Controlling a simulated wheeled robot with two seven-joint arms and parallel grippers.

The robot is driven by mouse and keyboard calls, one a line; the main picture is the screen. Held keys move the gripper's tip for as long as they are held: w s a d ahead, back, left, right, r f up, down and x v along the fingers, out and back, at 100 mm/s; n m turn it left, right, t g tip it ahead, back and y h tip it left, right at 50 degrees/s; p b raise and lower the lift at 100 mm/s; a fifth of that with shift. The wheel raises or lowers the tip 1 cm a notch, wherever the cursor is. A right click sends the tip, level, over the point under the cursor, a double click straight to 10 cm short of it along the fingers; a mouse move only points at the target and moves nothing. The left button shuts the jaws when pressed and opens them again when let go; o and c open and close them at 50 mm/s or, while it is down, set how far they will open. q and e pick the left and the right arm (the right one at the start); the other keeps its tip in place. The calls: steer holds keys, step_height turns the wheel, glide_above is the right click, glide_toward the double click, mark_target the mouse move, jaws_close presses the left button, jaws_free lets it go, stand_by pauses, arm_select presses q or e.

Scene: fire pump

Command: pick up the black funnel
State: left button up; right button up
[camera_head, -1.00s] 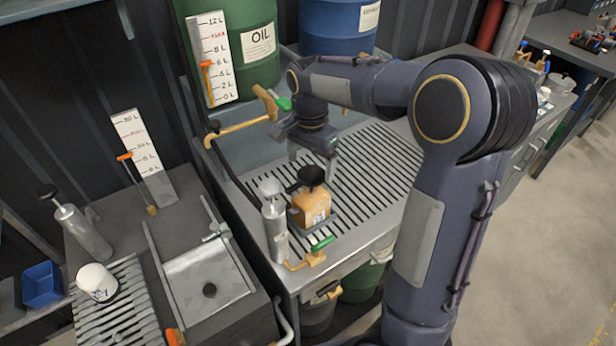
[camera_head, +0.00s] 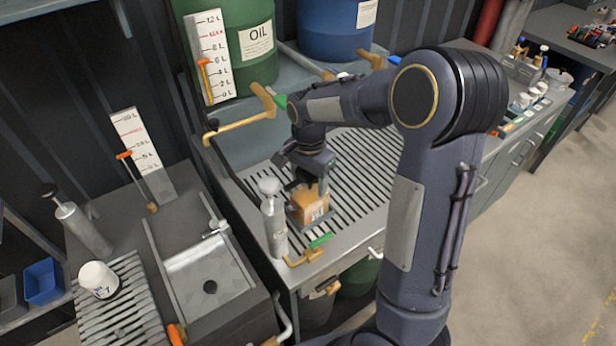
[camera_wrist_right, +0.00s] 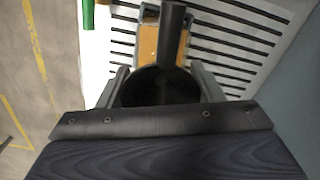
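The black funnel (camera_wrist_right: 160,84) fills the space between my right gripper's fingers in the right wrist view, and a dark tube-like part of it runs to the top edge. In the head view the arm mostly hides it above an orange-tan container (camera_head: 311,207) on the slatted bench. My right gripper (camera_head: 307,180) points down over that container. Its fingers stand wide apart, one on each side of the funnel (camera_wrist_right: 161,82); contact with them cannot be made out. My left gripper does not show.
A grey pump bottle (camera_head: 273,222) stands close left of the container. A tap with a green handle (camera_head: 320,241) is at the bench front. Oil drum (camera_head: 245,45) and blue drum (camera_head: 335,25) stand behind. The slatted bench (camera_head: 365,165) is clear to the right.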

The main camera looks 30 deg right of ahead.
steer(key=c, duration=0.3)
steer(key=shift+r, duration=0.1)
steer(key=shift+c, duration=0.2)
